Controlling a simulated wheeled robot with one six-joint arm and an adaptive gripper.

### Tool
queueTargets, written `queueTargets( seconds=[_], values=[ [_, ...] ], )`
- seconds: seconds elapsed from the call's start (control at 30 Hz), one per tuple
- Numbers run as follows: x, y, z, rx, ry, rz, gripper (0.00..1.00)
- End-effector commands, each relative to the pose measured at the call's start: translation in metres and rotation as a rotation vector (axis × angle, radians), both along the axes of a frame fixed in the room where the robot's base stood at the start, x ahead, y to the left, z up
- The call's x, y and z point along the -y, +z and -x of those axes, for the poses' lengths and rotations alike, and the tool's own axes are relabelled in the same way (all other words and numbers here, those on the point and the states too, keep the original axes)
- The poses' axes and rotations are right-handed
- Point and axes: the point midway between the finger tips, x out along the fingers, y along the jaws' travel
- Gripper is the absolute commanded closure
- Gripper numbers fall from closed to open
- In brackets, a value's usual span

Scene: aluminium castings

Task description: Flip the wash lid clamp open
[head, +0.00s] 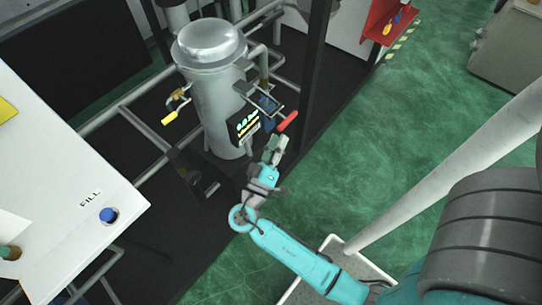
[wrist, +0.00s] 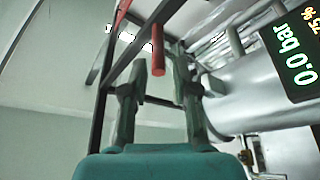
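The silver wash vessel with its domed lid (head: 207,40) stands upright at top centre in the head view. A clamp lever with a red handle (head: 288,121) sticks out on its right side, on a dark frame. The red handle (wrist: 158,50) also shows in the wrist view, its end in line with the gap between my fingertips. My gripper (head: 274,146) is just below the red handle in the head view. In the wrist view my gripper (wrist: 159,68) has its fingers apart, one on each side of the handle; I see no clear contact.
A display (wrist: 298,60) reading 0.0 bar is on the vessel's front, close to the right finger. A yellow-handled lever (head: 169,118) is on the vessel's left. A dark upright post (head: 314,75) stands just right of the vessel. Green floor (head: 400,150) is open to the right.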

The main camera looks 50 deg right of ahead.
Motion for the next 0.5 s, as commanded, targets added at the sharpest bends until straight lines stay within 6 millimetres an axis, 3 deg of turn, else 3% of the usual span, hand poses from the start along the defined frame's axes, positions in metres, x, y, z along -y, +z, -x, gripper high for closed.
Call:
queueTargets(
  seconds=[0.2,0.5],
  values=[
    [-0.028,-0.009,0.007,0.0,0.004,0.0,0.71],
    [-0.044,-0.014,0.013,0.0,0.001,0.0,0.71]
  ],
)
